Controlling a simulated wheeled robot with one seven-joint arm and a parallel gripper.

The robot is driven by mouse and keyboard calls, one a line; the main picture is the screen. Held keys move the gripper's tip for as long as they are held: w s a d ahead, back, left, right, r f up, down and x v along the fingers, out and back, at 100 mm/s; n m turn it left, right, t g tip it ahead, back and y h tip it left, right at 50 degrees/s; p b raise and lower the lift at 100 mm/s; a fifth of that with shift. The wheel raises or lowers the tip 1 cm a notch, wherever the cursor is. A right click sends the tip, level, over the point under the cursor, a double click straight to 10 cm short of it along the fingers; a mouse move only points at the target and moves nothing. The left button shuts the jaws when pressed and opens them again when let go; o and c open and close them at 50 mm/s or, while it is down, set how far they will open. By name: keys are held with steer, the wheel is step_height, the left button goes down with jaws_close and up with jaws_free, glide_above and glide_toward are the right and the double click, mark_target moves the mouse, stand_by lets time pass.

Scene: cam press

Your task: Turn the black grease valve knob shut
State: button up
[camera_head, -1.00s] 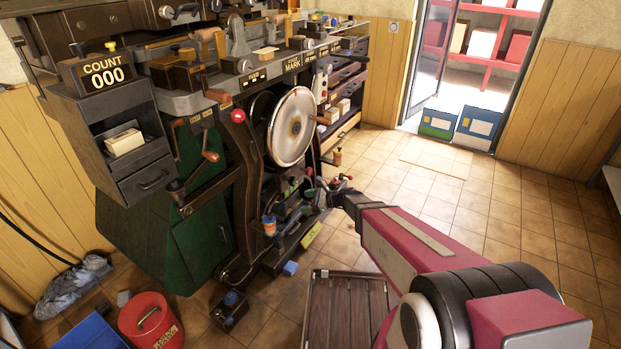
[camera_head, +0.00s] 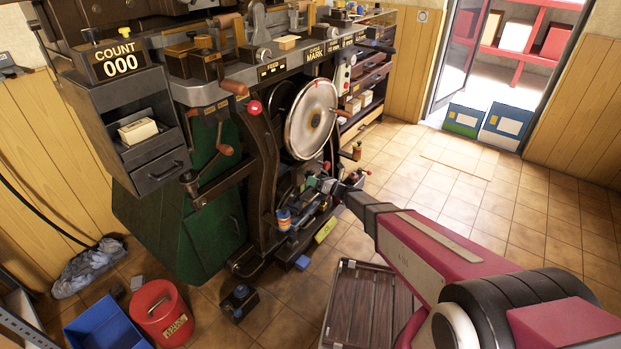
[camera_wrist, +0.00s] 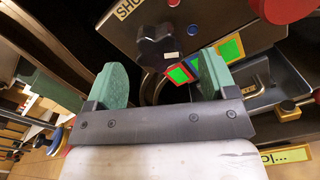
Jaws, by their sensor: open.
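The black grease valve knob (camera_wrist: 158,46) is a lobed knob on a dark grey panel, upper middle of the wrist view. My gripper (camera_wrist: 160,66) is open, its two green fingers apart with nothing between them. The knob shows just beyond the fingertips, roughly between them and a little nearer the left one. I cannot tell if any finger touches it. In the head view my gripper (camera_head: 326,185) is low at the machine's right side, below the big metal wheel (camera_head: 311,120). The knob cannot be made out there.
In the wrist view a red knob (camera_wrist: 284,8) sits at upper right, and coloured labels with green centres (camera_wrist: 181,73) lie beside the right finger. A slatted platform (camera_head: 368,305) stands on the floor before the machine. A red bucket (camera_head: 162,312) is at lower left. Floor at right is clear.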

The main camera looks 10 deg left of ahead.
steer(key=shift+x, duration=1.85)
steer(key=c, duration=0.9)
steer(key=shift+s, duration=0.1)
